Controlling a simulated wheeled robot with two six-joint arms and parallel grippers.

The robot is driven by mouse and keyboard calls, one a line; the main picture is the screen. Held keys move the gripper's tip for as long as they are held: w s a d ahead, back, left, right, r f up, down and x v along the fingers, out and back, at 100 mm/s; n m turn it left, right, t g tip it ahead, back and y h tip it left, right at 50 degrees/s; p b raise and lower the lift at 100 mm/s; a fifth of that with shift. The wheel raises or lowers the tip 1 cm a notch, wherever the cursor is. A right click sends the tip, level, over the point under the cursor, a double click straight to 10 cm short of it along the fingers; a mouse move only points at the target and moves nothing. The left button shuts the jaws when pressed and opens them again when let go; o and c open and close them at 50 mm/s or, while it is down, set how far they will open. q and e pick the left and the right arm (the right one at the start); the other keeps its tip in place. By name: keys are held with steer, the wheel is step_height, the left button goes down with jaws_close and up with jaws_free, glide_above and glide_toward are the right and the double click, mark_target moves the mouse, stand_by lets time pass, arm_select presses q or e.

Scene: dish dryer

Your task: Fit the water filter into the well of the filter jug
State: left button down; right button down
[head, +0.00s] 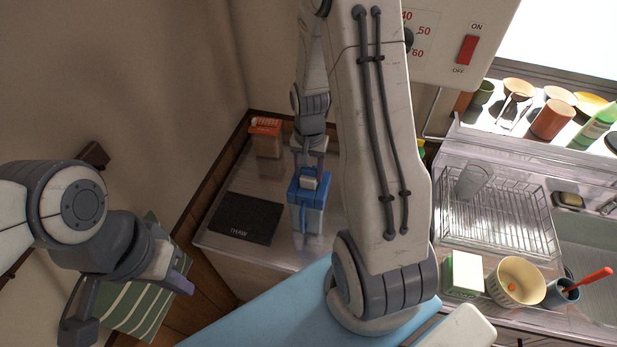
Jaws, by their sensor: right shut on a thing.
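The filter jug (308,215) stands on the counter in the middle of the head view. It has a blue top and a clear, bluish body. My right gripper (310,170) is directly over the jug's top, pointing down, and is shut on a small pale piece, which looks like the water filter (310,183). The filter appears at the jug's top opening. I cannot tell how deep it sits, and the well is hidden. My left gripper (132,292) is open and empty at the lower left, away from the jug, with its fingers wide apart.
A dark mat (246,218) lies left of the jug. An orange-lidded container (267,138) stands behind it. My large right arm link hides the counter to the right. Further right are a dish rack (495,215), a cream bowl (516,281) and a white-and-green box (464,274).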

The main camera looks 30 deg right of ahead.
steer(key=shift+f, duration=0.15)
steer(key=shift+d, duration=0.1)
steer(key=shift+f, duration=0.45)
steer(key=shift+c, duration=1.4)
jaws_free()
steer(key=shift+r, duration=0.15)
